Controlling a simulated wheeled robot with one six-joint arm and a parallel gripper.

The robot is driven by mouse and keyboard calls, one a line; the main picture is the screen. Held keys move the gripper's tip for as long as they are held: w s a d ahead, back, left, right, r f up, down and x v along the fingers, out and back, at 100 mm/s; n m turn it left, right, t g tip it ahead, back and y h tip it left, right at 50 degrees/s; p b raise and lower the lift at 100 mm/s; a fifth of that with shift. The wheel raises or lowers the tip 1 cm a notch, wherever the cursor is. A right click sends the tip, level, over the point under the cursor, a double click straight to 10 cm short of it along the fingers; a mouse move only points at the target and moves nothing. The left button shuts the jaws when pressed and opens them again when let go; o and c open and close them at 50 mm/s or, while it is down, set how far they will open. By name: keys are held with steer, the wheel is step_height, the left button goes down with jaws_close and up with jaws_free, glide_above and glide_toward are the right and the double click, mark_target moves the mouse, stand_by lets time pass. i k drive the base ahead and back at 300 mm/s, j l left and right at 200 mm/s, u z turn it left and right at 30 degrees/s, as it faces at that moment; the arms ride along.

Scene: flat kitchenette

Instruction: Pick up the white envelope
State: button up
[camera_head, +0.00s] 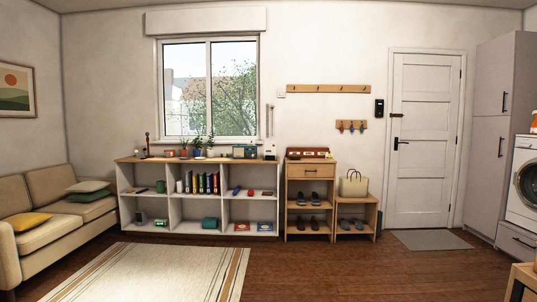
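I cannot make out a white envelope for certain. A reddish-brown rack or box (308,153) with small pale patches stands on the wooden shoe cabinet (311,171), right of the window; the patches are too small to identify. A small white upright object (270,151) stands at the right end of the low shelf's top. My gripper is not in view.
The low white shelf (198,223) holds books and small objects, with plants on top. A beige sofa (50,232) is at left and a striped rug (160,272) in front. A bench with a bag (354,184) stands near the door (424,145). The wooden floor right of the rug is clear.

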mark_target(270, 149)
steer(key=i, duration=1.7)
steer(key=i+j, duration=0.1)
steer(key=i, duration=3.25)
steer(key=i+j, duration=0.1)
steer(key=i, duration=1.6)
steer(key=l+z, duration=0.05)
steer(key=l, duration=0.05)
